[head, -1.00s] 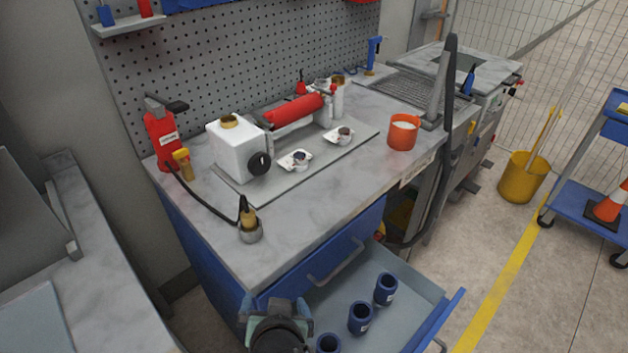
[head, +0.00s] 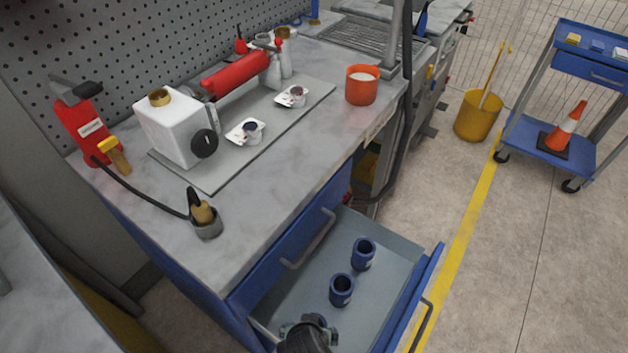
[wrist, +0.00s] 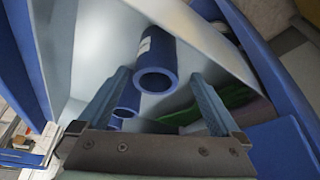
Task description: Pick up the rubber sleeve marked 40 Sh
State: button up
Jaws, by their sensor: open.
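Several blue rubber sleeves stand in the open drawer. In the head view, one sleeve (head: 363,254) is farther back and another (head: 341,290) is nearer. My gripper (head: 306,328) is low in the drawer's near left part and hides what is under it. In the wrist view, a blue sleeve (wrist: 158,80) with a white label shows its open end between the spread fingers of my gripper (wrist: 161,82). The fingers are apart and hold nothing. Two more sleeves (wrist: 125,98) show partly behind the left finger. The label markings are too small to read.
The drawer (head: 395,277) has raised walls close around my gripper. Open floor lies to the right.

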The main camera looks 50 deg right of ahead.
jog(key=x, duration=0.2)
jog(key=b+x, duration=0.1)
jog(key=x, duration=0.2)
jog(key=shift+d+r, duration=0.1)
jog(key=shift+d, duration=0.3)
jog(key=c, duration=1.5)
